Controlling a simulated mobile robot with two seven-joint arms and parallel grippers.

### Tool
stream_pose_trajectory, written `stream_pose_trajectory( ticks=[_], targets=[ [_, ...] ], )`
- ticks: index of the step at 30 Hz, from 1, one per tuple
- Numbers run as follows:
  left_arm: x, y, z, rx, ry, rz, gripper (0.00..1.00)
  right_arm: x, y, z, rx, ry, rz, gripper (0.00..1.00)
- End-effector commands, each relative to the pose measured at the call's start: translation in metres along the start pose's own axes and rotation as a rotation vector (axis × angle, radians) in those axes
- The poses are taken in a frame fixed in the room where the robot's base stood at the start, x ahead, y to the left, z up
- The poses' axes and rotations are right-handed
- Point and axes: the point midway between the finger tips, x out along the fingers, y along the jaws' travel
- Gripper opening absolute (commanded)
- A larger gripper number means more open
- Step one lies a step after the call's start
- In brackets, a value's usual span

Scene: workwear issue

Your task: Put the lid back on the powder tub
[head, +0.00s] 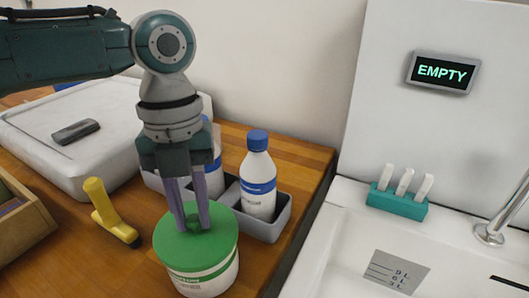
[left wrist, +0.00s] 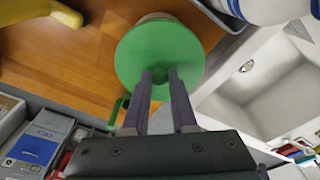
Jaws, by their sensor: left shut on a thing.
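The powder tub (head: 205,281) is white with a green and white label and stands on the wooden counter. Its round green lid (head: 184,247) lies over the tub's top, level or nearly so; I cannot tell whether it is seated or just above the rim. My left gripper (head: 193,222) points down and is shut on the lid's small central knob. In the left wrist view the green lid (left wrist: 150,52) covers nearly all of the tub, and the fingers (left wrist: 160,80) close on the knob. My right gripper is not in view.
A grey caddy (head: 268,228) with white, blue-capped bottles (head: 258,180) stands close behind the tub. A yellow-handled brush (head: 108,210) lies to the left. A white sink (head: 330,235) is at the right, with a teal holder (head: 396,203) on its ledge. A wall display (head: 442,72) reads EMPTY.

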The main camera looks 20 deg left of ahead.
Motion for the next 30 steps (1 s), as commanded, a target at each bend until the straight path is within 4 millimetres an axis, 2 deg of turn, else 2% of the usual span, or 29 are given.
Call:
stream_pose_trajectory(
  ticks=[9,10,12,19,24,30],
  targets=[
    [0.0002,-0.0001,0.0,0.0,0.0,-0.001,0.0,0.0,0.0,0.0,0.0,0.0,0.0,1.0],
    [0.0001,-0.0001,0.0,0.0,0.0,-0.001,0.26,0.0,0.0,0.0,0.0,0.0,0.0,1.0],
    [0.0001,-0.0001,0.0,0.0,0.0,-0.001,0.34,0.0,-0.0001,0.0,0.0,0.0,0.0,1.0],
    [0.0001,0.0,0.0001,0.0,0.0,0.0,0.6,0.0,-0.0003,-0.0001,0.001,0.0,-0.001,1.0],
    [0.0001,0.0,0.0001,0.0,0.0,0.0,0.6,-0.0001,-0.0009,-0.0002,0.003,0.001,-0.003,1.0],
    [0.0001,0.0,0.0001,-0.001,0.0,0.0,0.82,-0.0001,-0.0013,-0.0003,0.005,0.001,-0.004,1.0]
  ],
)
